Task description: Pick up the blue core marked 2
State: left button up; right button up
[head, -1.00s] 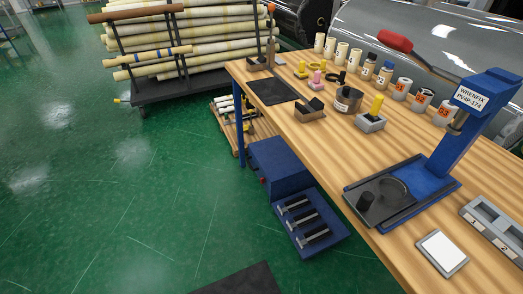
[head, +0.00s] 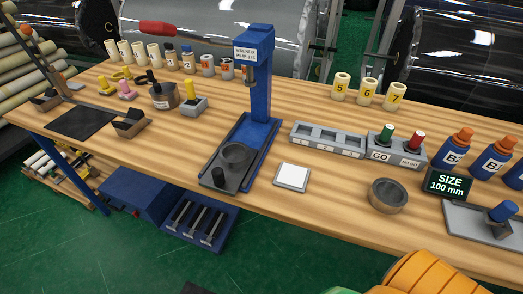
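Neither of my grippers shows in the head view.
A grey slotted tray (head: 327,140) and a bowl (head: 388,196) lie further right.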

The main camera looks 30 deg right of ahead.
aim_at(449, 155)
jog(key=z, duration=2.5)
jog(key=i+l+u, duration=0.25)
jog(key=l+u, duration=0.5)
jog(key=l, duration=0.2)
